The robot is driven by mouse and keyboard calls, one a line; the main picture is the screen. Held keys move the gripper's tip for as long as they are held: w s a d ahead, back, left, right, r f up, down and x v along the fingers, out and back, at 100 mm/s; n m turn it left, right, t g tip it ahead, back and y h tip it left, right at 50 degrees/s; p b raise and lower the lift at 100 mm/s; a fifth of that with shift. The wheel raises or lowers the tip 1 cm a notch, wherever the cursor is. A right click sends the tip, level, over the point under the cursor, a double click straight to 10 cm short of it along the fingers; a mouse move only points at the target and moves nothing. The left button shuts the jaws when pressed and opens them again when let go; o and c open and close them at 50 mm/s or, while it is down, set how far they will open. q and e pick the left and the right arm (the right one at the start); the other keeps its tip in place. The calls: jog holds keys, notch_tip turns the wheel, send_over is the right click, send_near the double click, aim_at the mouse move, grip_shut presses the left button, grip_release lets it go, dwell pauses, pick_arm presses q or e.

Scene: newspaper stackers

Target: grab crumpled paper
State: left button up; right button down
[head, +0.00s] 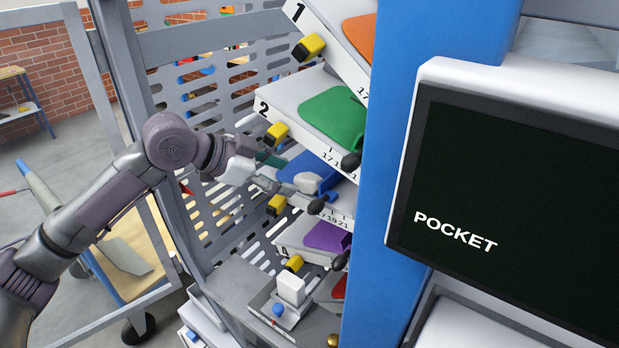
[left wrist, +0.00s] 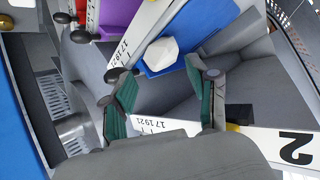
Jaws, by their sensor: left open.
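The crumpled paper is a small white faceted lump (head: 308,183) on the blue plate (head: 325,166) of the third shelf. It also shows in the left wrist view (left wrist: 161,56), at upper middle, with the blue plate around it. My left gripper (head: 276,172) reaches in from the left at that shelf, short of the paper. In the left wrist view its green-padded fingers (left wrist: 164,88) are spread wide and empty, with the paper just beyond the tips and between them. My right gripper is not in view.
The green-plated shelf (head: 333,116) sits just above, and the purple-plated shelf (head: 326,237) below. Yellow (head: 276,134) and black (head: 351,160) knobs stick out from the shelf fronts. A blue post (head: 398,120) and a "POCKET" screen (head: 510,190) stand on the right.

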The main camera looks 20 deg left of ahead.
aim_at(299, 182)
pick_arm(q)
jog(key=shift+w+d+f+p, duration=0.25)
jog(key=shift+w+d+p, duration=0.1)
jog(key=shift+p, duration=0.05)
jog(key=p+x, duration=0.1)
jog(key=x, duration=0.2)
jog(key=shift+w+d+f, duration=0.1)
jog(key=shift+w+f, duration=0.1)
jog(key=shift+f, duration=0.05)
jog(key=shift+w+d+f+p, duration=0.15)
jog(key=shift+f+p, duration=0.05)
jog(key=shift+p, duration=0.1)
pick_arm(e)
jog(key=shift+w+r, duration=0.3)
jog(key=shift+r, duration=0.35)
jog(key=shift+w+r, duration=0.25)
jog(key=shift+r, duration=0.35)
pick_arm(q)
jog(key=shift+c, duration=0.6)
jog(key=c, duration=0.6)
